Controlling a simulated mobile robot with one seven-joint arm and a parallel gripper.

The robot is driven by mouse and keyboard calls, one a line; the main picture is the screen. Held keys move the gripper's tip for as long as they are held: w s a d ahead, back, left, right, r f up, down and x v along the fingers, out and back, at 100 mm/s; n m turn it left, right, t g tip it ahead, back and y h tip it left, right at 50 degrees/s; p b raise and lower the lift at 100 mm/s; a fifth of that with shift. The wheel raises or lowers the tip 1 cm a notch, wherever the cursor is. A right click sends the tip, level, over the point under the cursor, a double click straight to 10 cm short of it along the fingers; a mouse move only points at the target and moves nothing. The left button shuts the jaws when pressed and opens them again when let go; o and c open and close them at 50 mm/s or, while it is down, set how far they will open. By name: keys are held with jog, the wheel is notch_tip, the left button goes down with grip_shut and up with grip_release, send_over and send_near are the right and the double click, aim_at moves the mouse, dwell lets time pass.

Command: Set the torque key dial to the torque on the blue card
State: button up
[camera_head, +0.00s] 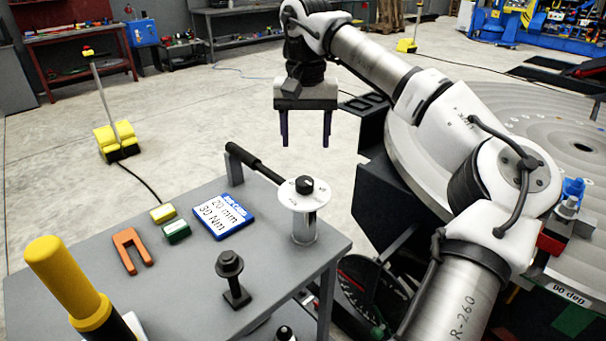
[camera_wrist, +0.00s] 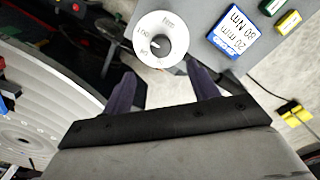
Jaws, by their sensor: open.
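The torque key (camera_head: 305,222) stands at the right end of the grey cart top. It has a white round dial plate, a black knob on top and a black handle reaching back left. In the wrist view its dial (camera_wrist: 164,38) shows from above, with marks too small to read surely. The blue card (camera_head: 222,213) lies left of it and reads 20 mm and 30 Nm; it also shows in the wrist view (camera_wrist: 233,36). My gripper (camera_head: 305,143) is open and empty, fingers down, above and behind the dial, apart from it.
A yellow-topped cylinder (camera_head: 67,285) stands front left. The large round positioner table (camera_head: 415,160) is at right.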

aim_at(305, 181)
notch_tip(305, 181, down, 10)
jog(key=shift+a+f+p, duration=0.1)
jog(key=shift+f+p, duration=0.1)
jog(key=shift+p, duration=0.55)
jog(key=c, duration=1)
